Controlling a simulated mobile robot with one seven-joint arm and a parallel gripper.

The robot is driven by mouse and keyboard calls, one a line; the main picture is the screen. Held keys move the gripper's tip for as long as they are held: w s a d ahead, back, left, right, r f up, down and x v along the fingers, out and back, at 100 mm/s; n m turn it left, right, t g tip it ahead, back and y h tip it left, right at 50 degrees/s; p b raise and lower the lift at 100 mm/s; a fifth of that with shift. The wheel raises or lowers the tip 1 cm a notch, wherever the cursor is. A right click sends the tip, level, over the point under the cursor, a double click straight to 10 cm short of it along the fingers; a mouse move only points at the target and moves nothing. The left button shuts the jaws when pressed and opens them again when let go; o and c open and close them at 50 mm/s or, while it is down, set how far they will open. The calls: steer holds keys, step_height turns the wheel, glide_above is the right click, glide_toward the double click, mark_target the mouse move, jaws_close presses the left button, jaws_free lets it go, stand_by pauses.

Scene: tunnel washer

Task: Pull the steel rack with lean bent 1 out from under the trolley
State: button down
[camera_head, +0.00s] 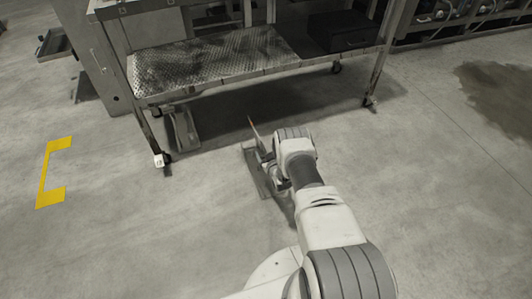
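The trolley (220,63) stands at the top, with a worn diamond-plate lower shelf on castors. A flat grey steel piece (256,172), probably the steel rack, lies on the floor just in front of the trolley's lower shelf. A thin, slanted pointed piece (254,128) rises beside it, perhaps the lean bent. My gripper (271,172) is low at this steel piece, on its right side. My wrist hides most of the fingers and part of the piece. I cannot tell whether the fingers touch or grip it.
Another long metal piece (183,130) lies under the trolley's left end. A black box (342,31) sits on the trolley's shelf. Yellow floor marking (43,175) is at left, and a dark stain (500,95) is at right. The floor in front is clear.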

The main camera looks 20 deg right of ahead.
jaws_free()
steer(key=p+v, duration=0.7)
steer(key=v, duration=1)
steer(key=shift+s+p, duration=0.2)
steer(key=shift+p, duration=0.15)
steer(key=shift+a, duration=0.1)
